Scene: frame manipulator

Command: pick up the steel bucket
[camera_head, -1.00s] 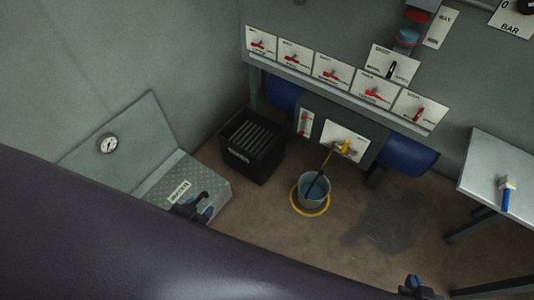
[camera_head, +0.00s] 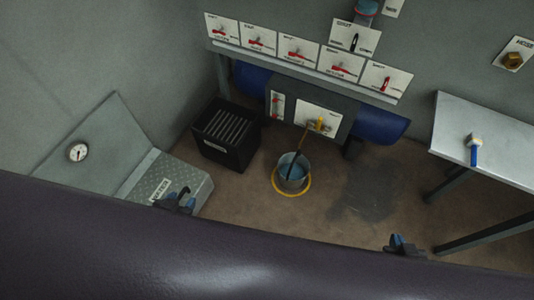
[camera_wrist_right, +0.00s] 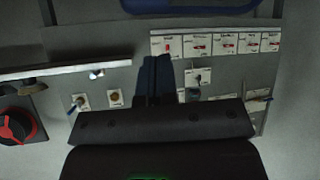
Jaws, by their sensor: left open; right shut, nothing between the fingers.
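The steel bucket (camera_head: 292,172) stands upright on the floor inside a yellow ring (camera_head: 306,190), with blue inside it and a dark stick leaning in it. My left gripper (camera_head: 184,194) is open and empty, at the front of the tread-plate step, left of the bucket and apart from it. My right gripper (camera_head: 399,242) is low at the right in the head view, apart from the bucket. In the right wrist view its fingers (camera_wrist_right: 156,78) are together with nothing between them. The bucket does not show in the right wrist view.
A black slatted crate (camera_head: 226,135) stands behind left of the bucket. A panel bench with a yellow valve (camera_head: 320,124) and a blue tank (camera_head: 382,125) is behind it. A metal table (camera_head: 500,138) holding a blue-handled tool (camera_head: 474,150) is at right. Floor around the bucket is mostly clear.

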